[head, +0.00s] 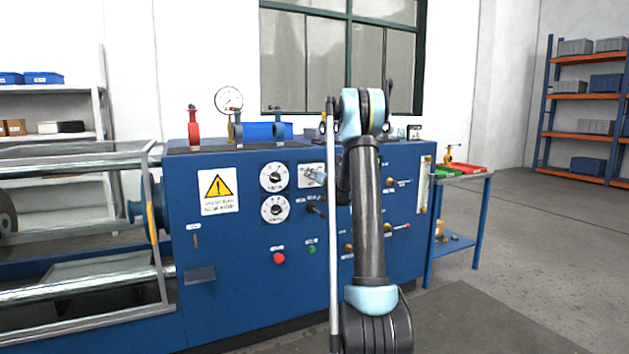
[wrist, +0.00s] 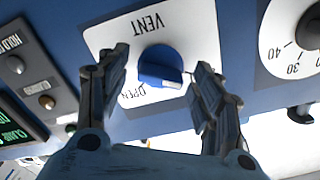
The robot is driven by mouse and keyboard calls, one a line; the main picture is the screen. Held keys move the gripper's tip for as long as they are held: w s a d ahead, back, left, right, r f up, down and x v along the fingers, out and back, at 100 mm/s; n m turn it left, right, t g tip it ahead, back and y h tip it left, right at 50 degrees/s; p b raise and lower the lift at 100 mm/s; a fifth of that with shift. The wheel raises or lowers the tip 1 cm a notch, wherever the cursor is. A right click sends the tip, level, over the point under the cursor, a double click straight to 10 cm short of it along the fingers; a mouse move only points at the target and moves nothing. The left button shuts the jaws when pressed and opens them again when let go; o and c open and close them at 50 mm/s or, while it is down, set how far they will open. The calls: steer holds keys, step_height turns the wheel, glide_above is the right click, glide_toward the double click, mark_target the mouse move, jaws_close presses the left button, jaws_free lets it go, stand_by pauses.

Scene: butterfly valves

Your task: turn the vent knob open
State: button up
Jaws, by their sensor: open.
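The vent knob (wrist: 160,66) is a round blue knob on a white plate (wrist: 196,30) that reads VENT and OPEN upside down in the wrist view. OPEN is at the plate's lower left, partly behind a finger. The knob's raised grip points toward the lower right. My gripper (wrist: 163,62) is open, with one finger on each side of the knob. Gaps show between the fingers and the knob, and I cannot tell whether they touch it. In the head view the white plate (head: 305,170) shows behind my gripper (head: 315,177), and the knob is hidden.
A dial (wrist: 303,35) with numbers sits right of the plate in the wrist view. A dark panel with small buttons (wrist: 47,102) and green text is at the left. In the head view, a red button (head: 278,258) and green button (head: 311,249) are on the blue cabinet (head: 240,290) below.

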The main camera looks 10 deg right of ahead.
steer(key=c, duration=1.1)
steer(key=shift+o, duration=0.2)
steer(key=shift+m, duration=0.4)
steer(key=m, duration=2.3)
